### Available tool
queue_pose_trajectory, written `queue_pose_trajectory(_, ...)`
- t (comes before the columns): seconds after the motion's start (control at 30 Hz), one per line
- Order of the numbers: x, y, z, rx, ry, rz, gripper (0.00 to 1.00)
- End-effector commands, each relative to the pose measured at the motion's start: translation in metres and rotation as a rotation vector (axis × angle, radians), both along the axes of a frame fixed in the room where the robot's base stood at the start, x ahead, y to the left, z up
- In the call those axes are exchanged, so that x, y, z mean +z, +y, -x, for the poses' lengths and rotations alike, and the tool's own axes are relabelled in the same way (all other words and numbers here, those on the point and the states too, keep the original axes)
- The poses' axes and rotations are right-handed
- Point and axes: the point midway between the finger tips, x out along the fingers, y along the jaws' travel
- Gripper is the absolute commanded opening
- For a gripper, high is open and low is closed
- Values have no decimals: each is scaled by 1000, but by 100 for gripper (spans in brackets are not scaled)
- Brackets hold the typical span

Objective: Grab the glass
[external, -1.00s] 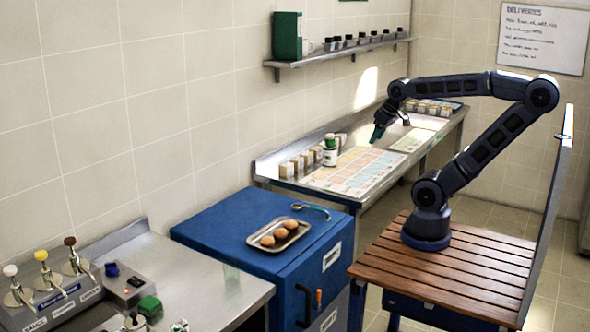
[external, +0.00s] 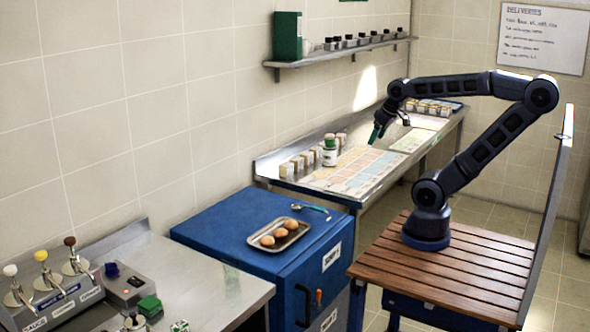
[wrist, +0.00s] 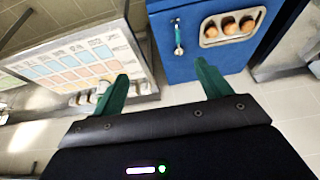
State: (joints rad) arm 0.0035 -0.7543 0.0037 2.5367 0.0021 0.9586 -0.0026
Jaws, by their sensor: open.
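A faint, clear, slightly greenish shape that looks like the glass (external: 231,279) stands on the steel counter by the near side of the blue cabinet, in the external view. It is hard to make out, and I do not see it in the wrist view. My gripper (external: 379,132) is well away from it, up over the far bench with the coloured sheet. In the wrist view my gripper (wrist: 162,73) shows two green fingers spread wide with nothing between them.
The blue cabinet (external: 225,225) carries a metal tray (external: 298,237) of eggs and a spoon (external: 312,208). Sauce pumps (external: 45,283) and a switch box (external: 124,288) crowd the left counter. A white jar (external: 330,155) and small boxes stand on the far bench.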

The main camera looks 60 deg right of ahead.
Motion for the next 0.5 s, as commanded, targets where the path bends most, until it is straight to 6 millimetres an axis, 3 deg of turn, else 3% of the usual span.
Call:
queue_pose_trajectory(0.17, 7, 8, -14, 45, 12, 11, 77)
queue_pose_trajectory(0.5, 32, 62, -90, 297, 72, 68, 77)
